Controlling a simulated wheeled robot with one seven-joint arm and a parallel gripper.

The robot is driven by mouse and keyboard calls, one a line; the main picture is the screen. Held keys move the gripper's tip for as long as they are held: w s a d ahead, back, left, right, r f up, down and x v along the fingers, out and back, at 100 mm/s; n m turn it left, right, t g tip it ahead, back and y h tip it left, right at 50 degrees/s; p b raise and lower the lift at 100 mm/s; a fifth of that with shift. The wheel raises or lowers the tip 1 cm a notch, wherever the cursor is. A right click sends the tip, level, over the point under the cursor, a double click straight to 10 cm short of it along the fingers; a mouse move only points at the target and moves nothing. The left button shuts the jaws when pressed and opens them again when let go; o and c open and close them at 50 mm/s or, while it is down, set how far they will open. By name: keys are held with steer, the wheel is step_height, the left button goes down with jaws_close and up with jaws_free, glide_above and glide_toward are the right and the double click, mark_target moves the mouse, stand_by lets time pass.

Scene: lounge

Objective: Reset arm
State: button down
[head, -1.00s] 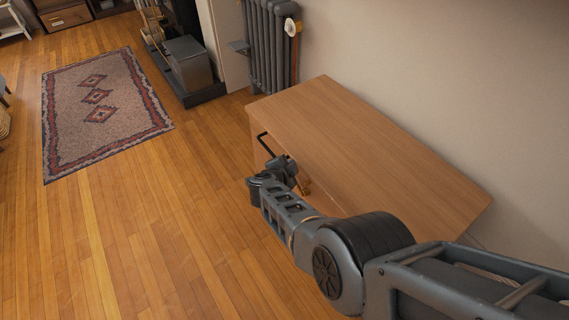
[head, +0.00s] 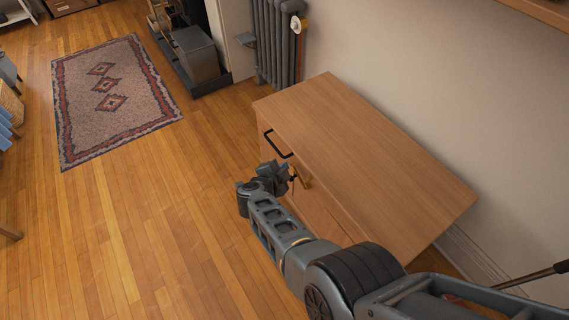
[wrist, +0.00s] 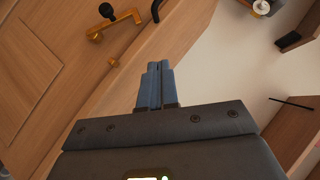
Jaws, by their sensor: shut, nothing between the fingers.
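My gripper (wrist: 154,85) is shut and empty, its two fingers side by side in the wrist view. In the head view my gripper (head: 279,176) is in front of the wooden cabinet (head: 355,150), near its drawer front. A black bar handle (head: 277,145) is on that front, just beyond my gripper. A brass handle (head: 303,178) is next to the gripper. The brass handle also shows at the top of the wrist view (wrist: 115,24), apart from the fingers. Part of the cabinet front is hidden behind my arm.
A radiator (head: 274,45) stands against the wall behind the cabinet. A grey box (head: 195,54) is at the upper middle. A patterned rug (head: 150,112) lies on the left floor. The wooden floor (head: 150,240) left of my arm is clear.

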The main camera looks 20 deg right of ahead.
stand_by(0.5)
steer(key=s+d+n+t, duration=0.1)
steer(key=s+d, duration=0.1)
steer(key=d, duration=0.2)
steer(key=s+d+n+t, duration=0.1)
steer(key=s+d, duration=0.1)
steer(key=d, duration=0.3)
steer(key=s+d+n+t+h, duration=0.1)
steer(key=s+d, duration=0.2)
steer(key=d, duration=0.2)
steer(key=shift+s+d+r+t, duration=0.1)
steer(key=shift+d+r+t, duration=0.2)
steer(key=shift+r, duration=0.1)
steer(key=s+d+r+n+t+y+p, duration=0.15)
steer(key=s+r+n, duration=0.25)
steer(key=s, duration=0.6)
steer(key=s+d+r+n+t+y, duration=0.2)
steer(key=s+d+r+n+y, duration=0.15)
steer(key=s, duration=0.65)
steer(key=s+a+r+n+y, duration=0.1)
steer(key=s+a+r+n, duration=0.2)
steer(key=s+r, duration=0.8)
steer(key=s+a+r+n+g+y, duration=0.1)
steer(key=s+a+r+n, duration=0.3)
steer(key=s+a+r, duration=0.4)
steer(key=s+r+y, duration=0.1)
steer(key=s+r, duration=0.2)
steer(key=r, duration=0.3)
steer(key=shift+s+r, duration=0.2)
steer(key=shift+s, duration=0.1)
